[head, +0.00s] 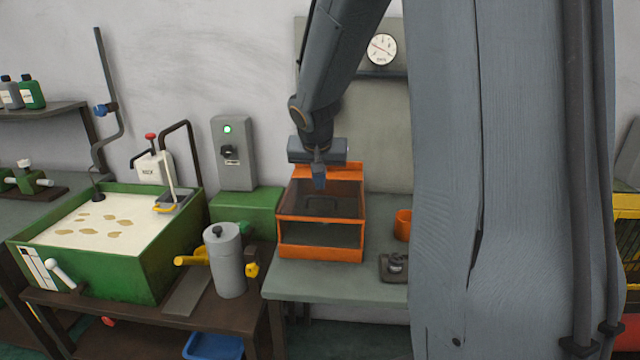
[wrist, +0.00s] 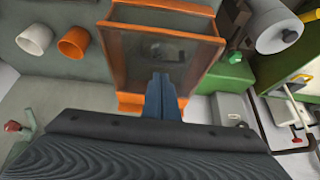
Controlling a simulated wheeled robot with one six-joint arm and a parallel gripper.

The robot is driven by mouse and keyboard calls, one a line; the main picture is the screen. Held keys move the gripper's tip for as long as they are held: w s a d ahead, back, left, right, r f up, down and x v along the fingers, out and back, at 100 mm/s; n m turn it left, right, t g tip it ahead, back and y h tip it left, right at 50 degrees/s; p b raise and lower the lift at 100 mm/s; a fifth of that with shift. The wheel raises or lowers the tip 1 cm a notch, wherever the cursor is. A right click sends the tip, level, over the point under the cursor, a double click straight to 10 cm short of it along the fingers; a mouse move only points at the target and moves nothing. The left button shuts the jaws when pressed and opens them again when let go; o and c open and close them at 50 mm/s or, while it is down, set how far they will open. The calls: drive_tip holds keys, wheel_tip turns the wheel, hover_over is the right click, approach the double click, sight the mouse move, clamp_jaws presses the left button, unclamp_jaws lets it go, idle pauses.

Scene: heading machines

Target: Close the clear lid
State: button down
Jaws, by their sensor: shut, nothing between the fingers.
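An orange-framed box (head: 322,254) with dark see-through sides stands on the grey-green bench; it also shows in the wrist view (wrist: 204,72). A dark see-through panel (head: 345,193), which looks like the clear lid, spans the orange frame above the box's front window. Its exact angle is hard to tell. A dark handle-like shape shows at or behind it. My gripper (head: 319,183) is shut and empty, pointing down near the back orange edge. In the wrist view my blue-grey fingers (wrist: 161,82) are together and overlap the panel; contact cannot be told.
An orange cup (head: 403,225) and a small dark fixture (head: 396,266) stand right of the box. A grey cylinder (head: 225,262) and a green tank (head: 120,263) stand left. A grey switch box (head: 234,155) is behind left. My arm hides the right side.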

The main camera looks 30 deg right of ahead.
drive_tip(key=b+v, duration=0.2)
drive_tip(key=v, duration=0.9)
drive_tip(key=shift+w+r, duration=0.2)
drive_tip(key=s+a+f+n+g+y, duration=0.1)
drive_tip(key=s+a+f+n+g, duration=0.1)
drive_tip(key=s+a+f, duration=0.4)
drive_tip(key=s+a+f+n+g+y, duration=0.1)
drive_tip(key=s+a+f+n, duration=0.4)
drive_tip(key=s+f, duration=0.6)
wheel_tip(320, 180, down, 4)
drive_tip(key=shift+a+r+g+y, duration=0.1)
drive_tip(key=shift+a+g+y, duration=0.4)
drive_tip(key=shift+a, duration=0.7)
